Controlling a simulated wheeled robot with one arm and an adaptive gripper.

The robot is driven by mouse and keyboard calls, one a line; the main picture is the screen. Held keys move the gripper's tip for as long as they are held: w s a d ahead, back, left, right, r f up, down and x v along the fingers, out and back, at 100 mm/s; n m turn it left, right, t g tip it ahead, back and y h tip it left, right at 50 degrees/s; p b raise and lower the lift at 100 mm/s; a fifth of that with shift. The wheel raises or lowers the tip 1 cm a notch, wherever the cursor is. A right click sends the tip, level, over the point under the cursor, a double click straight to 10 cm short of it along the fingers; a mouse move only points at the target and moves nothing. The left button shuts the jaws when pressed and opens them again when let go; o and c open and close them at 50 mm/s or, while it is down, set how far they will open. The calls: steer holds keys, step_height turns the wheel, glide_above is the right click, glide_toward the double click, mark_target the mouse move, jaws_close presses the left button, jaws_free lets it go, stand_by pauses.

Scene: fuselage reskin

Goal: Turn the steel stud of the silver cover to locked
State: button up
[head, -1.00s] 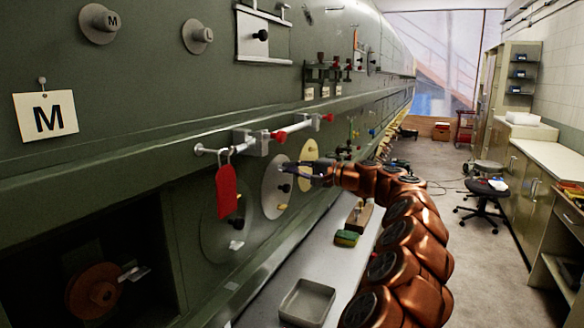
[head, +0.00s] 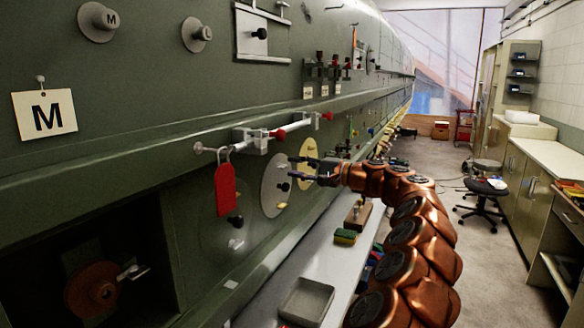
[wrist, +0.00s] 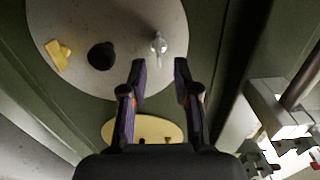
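The silver cover (head: 271,197) is a round pale plate on the green fuselage wall; it fills the top of the wrist view (wrist: 80,20). Its steel stud (wrist: 158,45) has a small bright tab pointing down in the wrist view, toward my fingers. A black knob (wrist: 101,56) and a yellow stud (wrist: 60,54) sit to its left on the same cover. My gripper (wrist: 159,68) is open and empty, its two fingertips on either side of a line to the stud, apart from it. In the head view, my gripper (head: 292,167) is beside the cover's right edge, partly hiding it.
A yellow cover (head: 308,152) lies just beyond the silver one. A rail with red knobs (head: 277,134) runs above, with a red tag (head: 225,189) hanging from it. A grey tray (head: 306,302) and a sponge (head: 345,237) are on the ledge below.

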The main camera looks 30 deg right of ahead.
steer(key=v, duration=1)
steer(key=shift+d+f, duration=0.1)
